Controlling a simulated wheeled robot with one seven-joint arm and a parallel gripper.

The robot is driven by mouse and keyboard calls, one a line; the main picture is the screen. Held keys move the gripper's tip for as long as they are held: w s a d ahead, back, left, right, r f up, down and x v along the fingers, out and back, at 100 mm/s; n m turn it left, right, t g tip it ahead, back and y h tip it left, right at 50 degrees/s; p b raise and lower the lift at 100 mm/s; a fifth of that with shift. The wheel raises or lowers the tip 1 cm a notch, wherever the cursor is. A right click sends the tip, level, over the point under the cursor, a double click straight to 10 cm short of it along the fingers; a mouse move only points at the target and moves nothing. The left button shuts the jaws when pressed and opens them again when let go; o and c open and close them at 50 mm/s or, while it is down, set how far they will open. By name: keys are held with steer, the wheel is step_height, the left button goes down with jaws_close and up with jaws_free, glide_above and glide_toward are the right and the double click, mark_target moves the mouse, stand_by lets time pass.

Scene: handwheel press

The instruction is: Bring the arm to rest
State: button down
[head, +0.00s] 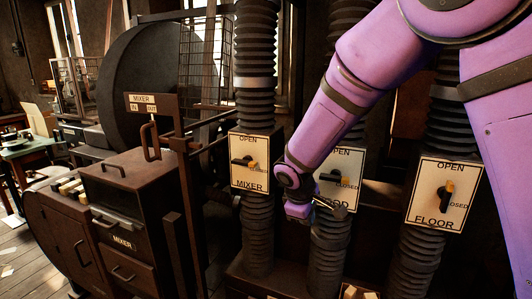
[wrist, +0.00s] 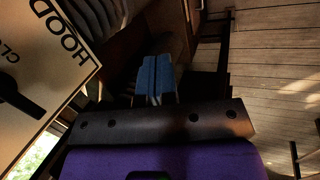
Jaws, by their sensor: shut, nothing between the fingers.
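My purple arm reaches down from the upper right in the head view. It ends in front of the lower left of the HOOD plate (head: 345,165) and hides part of it. In the wrist view my gripper (wrist: 156,70) shows as two blue fingers side by side, shut with nothing between them. The HOOD plate (wrist: 62,62) is close at left there, with a dark lever (wrist: 18,98) on it. The fingers appear clear of the plate. Whether the gripper touches the ribbed pipe (head: 330,245) below the plate, I cannot tell.
A MIXER plate (head: 248,182) stands left of the arm and a FLOOR plate (head: 428,217) right, each with a yellow-tipped lever on a ribbed pipe. A brown MIXER cabinet (head: 150,195) with handles stands at left. Plank floor (wrist: 275,80) is open at right in the wrist view.

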steer(key=s+d+r+m+y, duration=0.1)
steer(key=s+d+r+m, duration=0.35)
steer(key=d+r, duration=0.5)
steer(key=s+d+r+m, duration=0.2)
steer(key=s+d+r, duration=0.1)
steer(key=s, duration=0.5)
steer(key=s+d+r+m+t+y, duration=0.1)
steer(key=s+d+r+m, duration=0.2)
steer(key=s, duration=0.5)
steer(key=s+d+r+m+t, duration=0.1)
steer(key=s+d+r, duration=0.3)
steer(key=s, duration=0.4)
steer(key=shift+s+d+r+m+y, duration=0.2)
steer(key=shift+s+r+m+y, duration=0.2)
steer(key=shift+r+m, duration=0.2)
